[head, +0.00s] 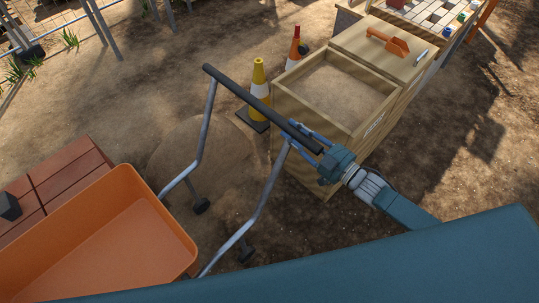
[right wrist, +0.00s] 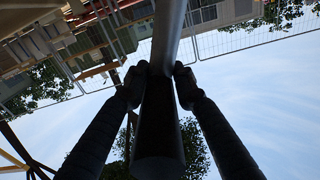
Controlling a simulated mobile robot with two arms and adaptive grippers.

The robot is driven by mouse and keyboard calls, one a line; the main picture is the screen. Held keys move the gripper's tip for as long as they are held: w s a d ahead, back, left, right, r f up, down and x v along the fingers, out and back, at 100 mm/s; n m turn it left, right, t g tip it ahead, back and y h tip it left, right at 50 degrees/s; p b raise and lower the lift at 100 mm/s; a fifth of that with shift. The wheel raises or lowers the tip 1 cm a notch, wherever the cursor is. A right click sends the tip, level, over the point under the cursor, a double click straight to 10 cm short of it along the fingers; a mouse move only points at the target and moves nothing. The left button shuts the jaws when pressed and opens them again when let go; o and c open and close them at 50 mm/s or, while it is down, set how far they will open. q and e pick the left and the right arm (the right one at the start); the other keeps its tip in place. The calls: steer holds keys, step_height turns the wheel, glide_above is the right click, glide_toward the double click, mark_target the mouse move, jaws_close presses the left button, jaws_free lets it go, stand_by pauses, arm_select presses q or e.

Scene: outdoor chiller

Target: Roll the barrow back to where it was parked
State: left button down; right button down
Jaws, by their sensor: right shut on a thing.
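The barrow has an orange tray (head: 125,235) at the lower left, grey metal legs and frame, and a dark handlebar (head: 245,95) running across its upper end. My right gripper (head: 305,138) is shut on the right end of the handlebar. In the right wrist view, the two fingers (right wrist: 158,78) close on both sides of the dark bar (right wrist: 160,120). The barrow's feet are over the sandy ground. My left gripper is not in view. Part of the tray is hidden by my own blue body at the bottom.
A wooden box of sand (head: 330,85) stands just beyond the gripper. Red-brown slabs (head: 70,180) lie left of the tray. Open dirt lies at the upper left and right.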

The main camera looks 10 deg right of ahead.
steer(key=w+d+b, duration=0.2)
steer(key=w+d, duration=0.2)
steer(key=d, duration=0.2)
steer(key=shift+w+d+r, duration=0.2)
steer(key=shift+r, duration=0.05)
steer(key=c, duration=1.5)
jaws_free()
steer(key=shift+d, duration=0.1)
steer(key=shift+o, duration=0.2)
steer(key=shift+f, duration=0.2)
steer(key=v, duration=1.2)
